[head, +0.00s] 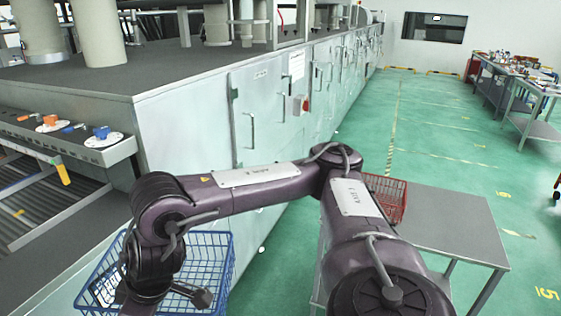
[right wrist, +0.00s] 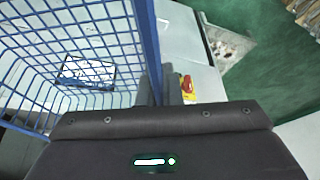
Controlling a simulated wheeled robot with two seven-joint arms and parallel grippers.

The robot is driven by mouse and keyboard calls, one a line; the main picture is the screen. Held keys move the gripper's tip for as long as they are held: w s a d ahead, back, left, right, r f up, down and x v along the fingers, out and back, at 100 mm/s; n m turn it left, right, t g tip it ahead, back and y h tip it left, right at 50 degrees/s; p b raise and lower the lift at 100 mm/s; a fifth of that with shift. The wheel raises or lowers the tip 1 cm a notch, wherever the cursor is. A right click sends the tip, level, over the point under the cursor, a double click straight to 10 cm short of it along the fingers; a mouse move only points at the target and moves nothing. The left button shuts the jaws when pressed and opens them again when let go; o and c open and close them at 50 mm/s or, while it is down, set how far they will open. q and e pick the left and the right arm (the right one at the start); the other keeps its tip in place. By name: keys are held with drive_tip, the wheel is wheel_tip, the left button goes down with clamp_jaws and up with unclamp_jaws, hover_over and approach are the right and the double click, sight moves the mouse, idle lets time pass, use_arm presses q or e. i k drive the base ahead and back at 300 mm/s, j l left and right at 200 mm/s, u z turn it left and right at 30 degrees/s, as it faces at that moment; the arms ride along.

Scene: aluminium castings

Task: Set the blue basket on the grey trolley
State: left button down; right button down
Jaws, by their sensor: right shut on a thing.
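The blue wire basket (head: 222,252) is at the lower left of the head view, beside the long grey machine and partly hidden by my right wrist. My right gripper (right wrist: 158,90) is shut on the basket's rim. In the right wrist view the basket's mesh wall (right wrist: 85,42) fills the left side, and its rim runs between the fingers. The grey trolley (head: 450,222) stands at the lower right of the head view, apart from the basket. My right forearm hides part of it. My left gripper is not in view.
A red basket (head: 386,200) stands at the trolley's left end, partly behind my arm. The trolley top right of it is bare. The long machine (head: 200,130) lines the left. Workbenches with loose items (head: 535,85) stand at the far right. The green floor between is clear.

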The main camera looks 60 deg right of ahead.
sight(453, 223)
drive_tip(key=k+l+z, duration=0.15)
drive_tip(key=l+z, duration=0.65)
drive_tip(key=l, duration=0.25)
drive_tip(key=l+z, duration=0.45)
drive_tip(key=i+l+z, duration=0.15)
drive_tip(key=l+z, duration=0.25)
drive_tip(key=l, duration=0.2)
drive_tip(key=i+l, duration=0.1)
drive_tip(key=l, duration=0.3)
drive_tip(key=i+l, duration=0.1)
drive_tip(key=l, duration=0.35)
drive_tip(key=i+l, duration=0.1)
drive_tip(key=l, duration=0.3)
